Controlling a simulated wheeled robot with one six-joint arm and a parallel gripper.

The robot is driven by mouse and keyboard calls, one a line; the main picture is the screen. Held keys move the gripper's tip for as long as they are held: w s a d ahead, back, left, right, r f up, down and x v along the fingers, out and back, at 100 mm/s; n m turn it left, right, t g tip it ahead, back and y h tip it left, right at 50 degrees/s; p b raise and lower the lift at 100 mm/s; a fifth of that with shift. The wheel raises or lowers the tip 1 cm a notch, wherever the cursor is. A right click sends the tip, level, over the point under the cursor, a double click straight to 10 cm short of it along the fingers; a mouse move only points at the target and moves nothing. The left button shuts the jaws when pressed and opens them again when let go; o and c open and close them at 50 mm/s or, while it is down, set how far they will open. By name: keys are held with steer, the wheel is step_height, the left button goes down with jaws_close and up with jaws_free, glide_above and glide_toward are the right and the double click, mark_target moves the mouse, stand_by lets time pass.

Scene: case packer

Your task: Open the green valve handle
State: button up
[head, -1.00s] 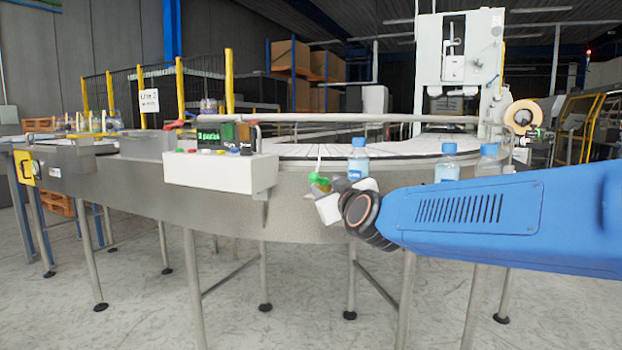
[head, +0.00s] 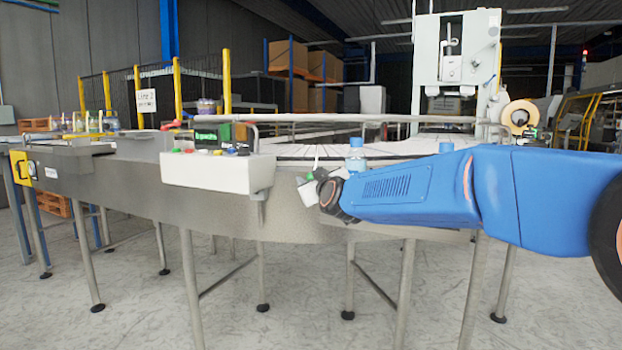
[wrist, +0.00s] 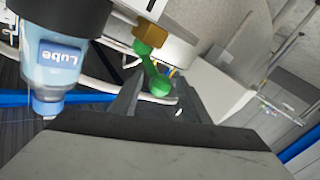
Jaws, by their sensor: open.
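The green valve handle (wrist: 153,68) shows in the wrist view, with a rounded end and a brass valve body (wrist: 148,32) at its other end. In the head view a small bit of the green handle (head: 310,176) shows at the conveyor's side, mostly hidden by my gripper. My gripper (head: 307,190) is at the valve. In the wrist view my gripper (wrist: 160,84) is open, with its two grey fingers on either side of the handle's rounded end. I cannot tell whether either finger touches it.
A bottle with a blue label reading "Lube" (wrist: 55,65) is close beside my gripper in the wrist view. A blue-capped bottle (head: 356,156) stands on the conveyor behind. A white control box (head: 215,173) with coloured buttons is left of the valve.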

steer(key=shift+w, duration=0.1)
jaws_close()
steer(key=shift+a+f+m+h, duration=0.1)
steer(key=shift+a+m+h, duration=0.25)
steer(key=shift+m+h, duration=0.2)
steer(key=shift+w+a+m+t+h, duration=0.1)
steer(key=shift+a+m+t+h, duration=0.15)
steer(key=shift+h, duration=0.25)
steer(key=shift+w+a+m+t+h, duration=0.15)
steer(key=shift+m+h, duration=0.15)
steer(key=shift+h, duration=0.15)
steer(key=shift+w+a+f+m+g+h, duration=0.1)
steer(key=shift+w+a+m+g+h, duration=0.5)
steer(key=shift+m+h, duration=1.25)
steer(key=shift+w+a+r+m+g+h, duration=0.2)
steer(key=shift+w+m+h, duration=0.7)
steer(key=shift+h, duration=1.65)
steer(key=shift+w+a+f+m+g+h, duration=0.2)
steer(key=shift+w+a+m+g+h, duration=0.35)
steer(key=shift+m+h, duration=1.35)
steer(key=shift+d+n+h, duration=0.1)
steer(key=shift+n+h, duration=0.15)
steer(key=shift+h, duration=0.15)
